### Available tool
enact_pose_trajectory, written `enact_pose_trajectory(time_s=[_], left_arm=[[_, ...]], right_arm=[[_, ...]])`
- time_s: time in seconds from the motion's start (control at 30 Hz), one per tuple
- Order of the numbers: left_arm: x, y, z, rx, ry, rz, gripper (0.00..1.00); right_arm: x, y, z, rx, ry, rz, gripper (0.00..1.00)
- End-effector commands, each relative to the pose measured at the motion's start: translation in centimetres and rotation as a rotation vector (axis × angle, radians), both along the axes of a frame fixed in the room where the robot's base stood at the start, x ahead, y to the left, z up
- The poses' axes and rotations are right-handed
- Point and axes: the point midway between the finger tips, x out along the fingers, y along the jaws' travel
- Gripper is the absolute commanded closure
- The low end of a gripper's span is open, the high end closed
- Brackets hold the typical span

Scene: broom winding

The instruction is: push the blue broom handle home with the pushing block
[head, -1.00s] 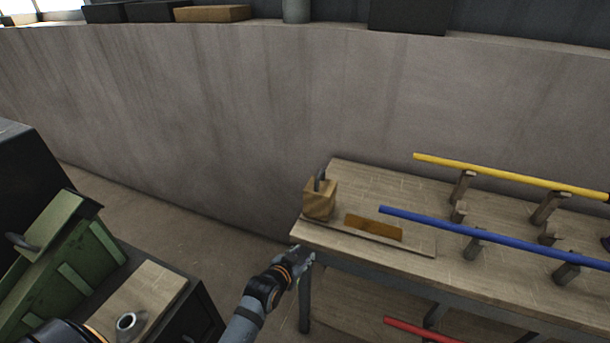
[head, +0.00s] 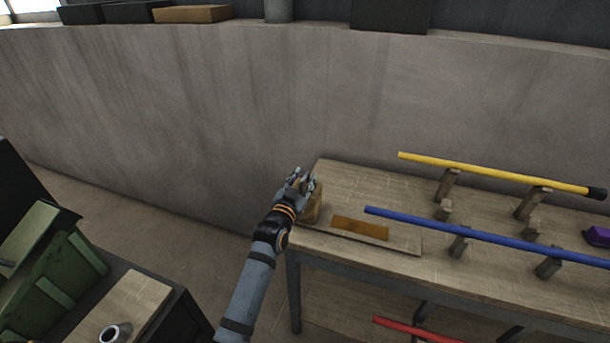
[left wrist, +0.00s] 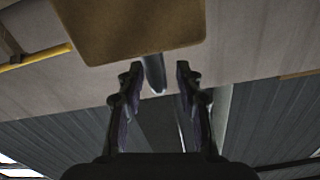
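The pushing block (head: 314,208) is a wooden block at the left end of the table, partly hidden behind my left gripper (head: 298,180). In the left wrist view the block (left wrist: 130,25) fills the top, and its grey upright handle (left wrist: 154,74) shows between the fingertips. My left gripper (left wrist: 157,82) is open there, with a gap on both sides of the handle. The blue broom handle (head: 470,233) lies across wooden supports, its near-left end right of the block. My right gripper is out of view.
An orange-brown strip (head: 360,228) lies on a board between block and blue handle. A yellow handle (head: 470,170) rests on supports behind. A purple object (head: 597,236) sits at the right. A red handle (head: 410,329) is lower down. A green bin (head: 60,265) stands at left.

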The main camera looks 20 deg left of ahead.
Motion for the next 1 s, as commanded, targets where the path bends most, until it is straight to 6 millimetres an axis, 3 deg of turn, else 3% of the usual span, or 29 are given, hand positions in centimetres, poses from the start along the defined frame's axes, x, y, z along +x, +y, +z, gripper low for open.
enact_pose_trajectory(time_s=[0.13,0.4,0.67,1.0], left_arm=[[1.25,-0.04,-0.02,0.0,0.001,0.0,0.64],[1.43,-0.04,-0.04,0.0,0.001,0.0,0.64],[1.41,-0.04,-0.05,-0.001,0.001,0.0,1.0],[1.4,-0.04,-0.06,-0.001,0.001,0.0,1.0]], right_arm=[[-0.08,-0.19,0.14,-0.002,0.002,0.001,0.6],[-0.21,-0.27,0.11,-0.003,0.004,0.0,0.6],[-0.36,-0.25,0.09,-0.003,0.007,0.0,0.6],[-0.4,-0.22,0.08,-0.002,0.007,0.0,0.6]])
